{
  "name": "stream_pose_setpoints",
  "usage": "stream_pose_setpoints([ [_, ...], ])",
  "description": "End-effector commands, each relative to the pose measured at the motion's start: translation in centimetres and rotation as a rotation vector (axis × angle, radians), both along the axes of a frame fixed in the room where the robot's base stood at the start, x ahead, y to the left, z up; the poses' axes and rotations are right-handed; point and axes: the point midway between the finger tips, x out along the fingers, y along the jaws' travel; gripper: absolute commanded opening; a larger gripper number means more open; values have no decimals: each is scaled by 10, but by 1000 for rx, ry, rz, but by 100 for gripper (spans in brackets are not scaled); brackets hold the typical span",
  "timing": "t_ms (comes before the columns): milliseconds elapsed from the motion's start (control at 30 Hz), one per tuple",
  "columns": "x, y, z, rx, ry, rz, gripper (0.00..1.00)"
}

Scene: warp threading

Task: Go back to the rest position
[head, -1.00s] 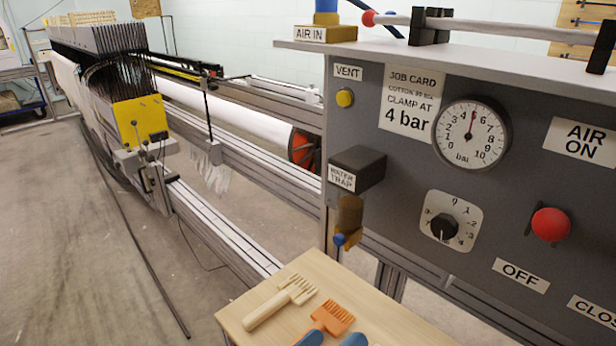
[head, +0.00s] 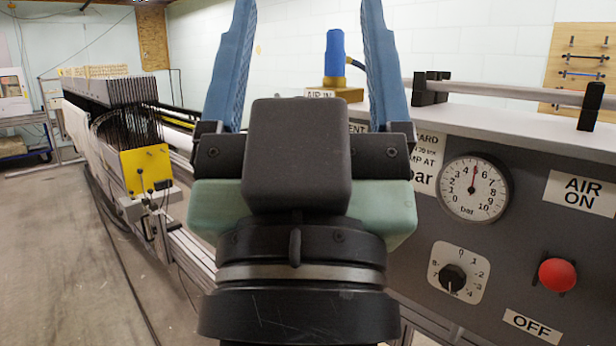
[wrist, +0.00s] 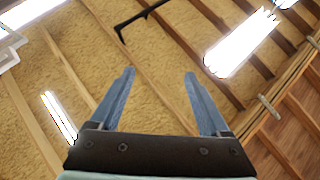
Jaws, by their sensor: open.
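My gripper (head: 306,50) stands upright in the middle of the head view with its two blue fingers pointing up and spread wide. It is open and nothing is between the fingers. In the wrist view the open fingers (wrist: 158,95) point toward the wooden ceiling, touching nothing. My wrist and gripper hide part of the control panel and the loom rails behind them.
A grey control panel (head: 520,250) stands on the right, with a pressure gauge (head: 474,188), a black dial (head: 452,278) and a red button (head: 557,275). The loom with its yellow plate (head: 147,170) is at left. Open floor (head: 50,260) lies at the lower left.

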Motion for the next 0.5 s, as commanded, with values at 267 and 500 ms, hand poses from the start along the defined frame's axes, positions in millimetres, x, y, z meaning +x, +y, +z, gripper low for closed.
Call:
stream_pose_setpoints([
  [267, -11, -1, 94, 8, -53, 34, 80],
  [500, -11, 0, 164, 8, -49, 34, 80],
])
